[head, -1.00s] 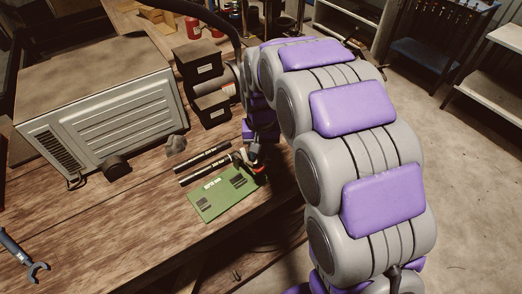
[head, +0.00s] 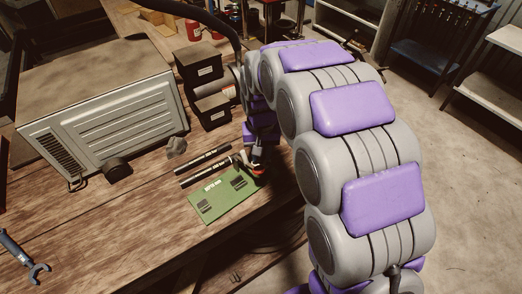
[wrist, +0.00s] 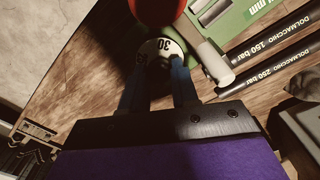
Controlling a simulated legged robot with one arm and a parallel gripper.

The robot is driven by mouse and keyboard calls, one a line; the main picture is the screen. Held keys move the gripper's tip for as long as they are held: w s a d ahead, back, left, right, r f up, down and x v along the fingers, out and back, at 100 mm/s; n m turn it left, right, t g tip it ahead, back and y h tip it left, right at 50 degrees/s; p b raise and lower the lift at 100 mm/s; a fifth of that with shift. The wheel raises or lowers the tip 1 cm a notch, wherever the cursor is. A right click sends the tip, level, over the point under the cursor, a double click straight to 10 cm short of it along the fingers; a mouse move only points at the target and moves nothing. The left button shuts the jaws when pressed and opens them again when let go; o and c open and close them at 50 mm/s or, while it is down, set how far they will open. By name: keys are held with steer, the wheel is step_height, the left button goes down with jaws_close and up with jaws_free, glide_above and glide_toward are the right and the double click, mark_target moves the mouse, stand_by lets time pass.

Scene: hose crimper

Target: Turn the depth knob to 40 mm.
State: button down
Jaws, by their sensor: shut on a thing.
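A red round part (wrist: 157,10) sits just beyond the dial, at the top of the view. A green plate (wrist: 237,20) with "mm" lettering lies beside it. In the head view the green plate (head: 222,196) lies on the bench, with my gripper (head: 257,166) at its upper right corner. The knob's pointer or index mark cannot be made out.
A large grey machine (head: 105,125) and black boxes (head: 211,108) stand behind. A wrench (head: 25,260) lies at left.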

steer(key=n+p, duration=0.2)
steer(key=shift+r+n+p, duration=0.2)
steer(key=shift+n+p, duration=0.15)
steer(key=shift+n, duration=0.05)
steer(key=n+p, duration=0.3)
steer(key=n, duration=0.1)
steer(key=shift+a+n+p, duration=0.1)
steer(key=shift+n+p, duration=0.2)
steer(key=n+p, duration=0.3)
steer(key=n, duration=0.1)
steer(key=n+p, duration=0.3)
steer(key=n, duration=0.1)
steer(key=n+p, duration=0.2)
steer(key=n, duration=0.1)
steer(key=shift+n+p, duration=0.4)
steer(key=n+p, duration=0.2)
steer(key=n, duration=0.1)
steer(key=shift+n+p, duration=0.3)
steer(key=n+p, duration=0.2)
steer(key=n, duration=0.1)
steer(key=shift+w+n+p, duration=0.15)
steer(key=shift+n+p, duration=0.75)
steer(key=shift+n, duration=0.6)
steer(key=shift+f, duration=0.1)
